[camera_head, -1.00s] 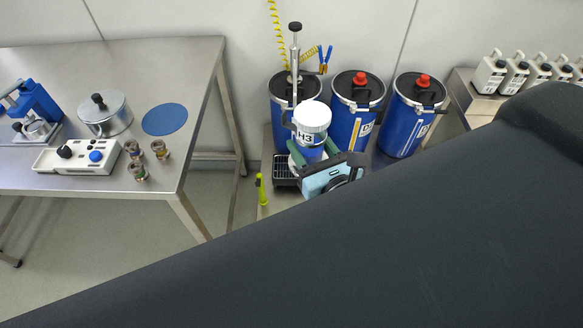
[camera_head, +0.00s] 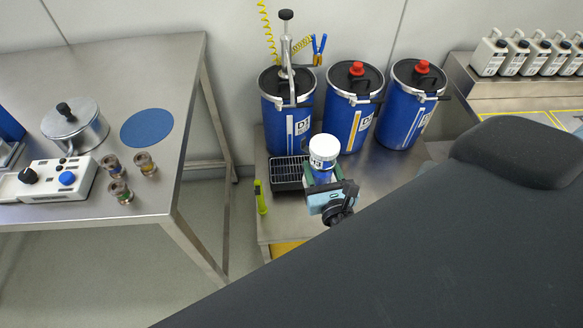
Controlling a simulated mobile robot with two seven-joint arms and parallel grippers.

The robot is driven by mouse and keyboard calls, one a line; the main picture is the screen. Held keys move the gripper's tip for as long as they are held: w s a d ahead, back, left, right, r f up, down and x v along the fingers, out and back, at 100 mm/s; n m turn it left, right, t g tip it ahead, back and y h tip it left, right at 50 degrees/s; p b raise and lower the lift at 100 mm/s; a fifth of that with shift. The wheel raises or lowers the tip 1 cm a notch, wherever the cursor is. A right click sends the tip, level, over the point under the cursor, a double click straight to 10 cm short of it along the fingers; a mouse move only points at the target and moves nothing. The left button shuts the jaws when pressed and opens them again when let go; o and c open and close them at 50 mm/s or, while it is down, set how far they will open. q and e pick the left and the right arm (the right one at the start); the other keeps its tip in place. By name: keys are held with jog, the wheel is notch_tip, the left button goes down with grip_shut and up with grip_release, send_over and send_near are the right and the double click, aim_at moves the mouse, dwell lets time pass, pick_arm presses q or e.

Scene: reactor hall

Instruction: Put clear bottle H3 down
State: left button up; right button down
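Bottle H3 (camera_head: 323,153), with a white cap and a dark-marked white label band, stands upright in my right gripper (camera_head: 322,176). The gripper is shut around its body, and fingers and gripper housing hide much of its lower part. It is over the low steel bench (camera_head: 376,180), in front of the blue drums and just right of a black grated tray (camera_head: 288,172). I cannot tell whether its base touches the bench. My dark arm covers the lower right of the view. My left gripper is not in view.
Blue drums (camera_head: 289,125) line the back of the bench; the left one carries a hand pump (camera_head: 287,55). A steel table (camera_head: 160,75) with a pot and small jars stands left. White canisters (camera_head: 490,55) stand at back right.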

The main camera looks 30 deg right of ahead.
pick_arm(q)
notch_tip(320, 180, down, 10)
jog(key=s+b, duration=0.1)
jog(key=b, duration=0.8)
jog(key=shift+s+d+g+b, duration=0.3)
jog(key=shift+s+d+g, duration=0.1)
pick_arm(e)
jog(key=w+d+f+m+g+h, duration=0.1)
jog(key=w+d+f+h, duration=0.1)
jog(key=f, duration=0.5)
jog(key=w+d+f+m+g+h, duration=0.1)
jog(key=w+d+f+h, duration=0.1)
jog(key=d+f, duration=0.2)
jog(key=w+d+f+m+g+h, duration=0.1)
jog(key=w+d+f+m, duration=0.1)
jog(key=f, duration=0.8)
jog(key=shift+d+f+h, duration=0.3)
jog(key=shift+d+h, duration=0.1)
jog(key=shift+d, duration=0.4)
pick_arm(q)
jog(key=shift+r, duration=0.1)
